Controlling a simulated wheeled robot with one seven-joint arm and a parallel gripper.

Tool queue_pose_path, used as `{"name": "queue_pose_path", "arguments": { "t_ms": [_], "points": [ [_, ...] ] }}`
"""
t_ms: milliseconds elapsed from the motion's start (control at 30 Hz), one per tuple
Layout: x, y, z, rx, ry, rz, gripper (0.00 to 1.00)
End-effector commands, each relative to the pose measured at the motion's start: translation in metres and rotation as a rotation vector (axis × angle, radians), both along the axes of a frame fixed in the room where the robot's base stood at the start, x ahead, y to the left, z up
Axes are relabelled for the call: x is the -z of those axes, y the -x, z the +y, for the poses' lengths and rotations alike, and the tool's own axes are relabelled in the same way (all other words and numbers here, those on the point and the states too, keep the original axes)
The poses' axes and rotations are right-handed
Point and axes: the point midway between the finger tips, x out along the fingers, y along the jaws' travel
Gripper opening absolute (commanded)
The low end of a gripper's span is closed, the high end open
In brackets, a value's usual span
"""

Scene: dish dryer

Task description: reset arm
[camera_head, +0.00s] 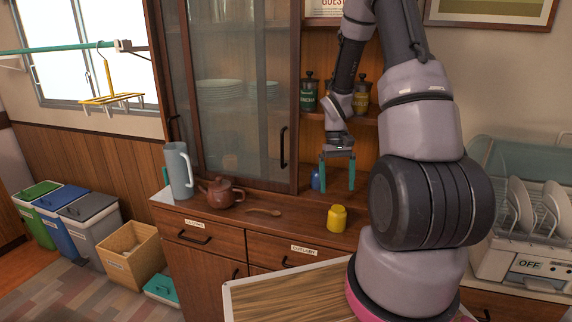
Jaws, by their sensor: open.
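My gripper (337,172) hangs from my arm in front of the open right-hand part of the wooden cabinet. Its two teal fingers point down and are apart, with nothing held between them. A small blue object (316,179) stands behind, beside the left finger. A yellow jar (337,218) stands on the counter below and apart from the fingers. My arm rises from the lower right, bends at the top of the picture and comes down to the gripper.
Dark jars (309,92) stand on the shelf above the gripper. A dish dryer (530,262) with plates is at right. Glass doors (232,95) are at left.

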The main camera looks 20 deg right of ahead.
Motion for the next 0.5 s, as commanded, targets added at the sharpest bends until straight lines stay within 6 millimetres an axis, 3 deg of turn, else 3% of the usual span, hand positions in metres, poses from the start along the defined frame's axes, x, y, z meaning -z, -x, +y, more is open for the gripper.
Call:
{"name": "queue_pose_path", "arguments": {
  "t_ms": [167,267,500],
  "points": [
    [-0.018,-0.002,0.003,0.008,0.008,-0.032,1.0],
    [-0.051,-0.004,0.01,0.028,0.018,-0.092,1.0],
    [-0.153,0.009,0.038,0.096,0.025,-0.295,1.0]
  ]
}}
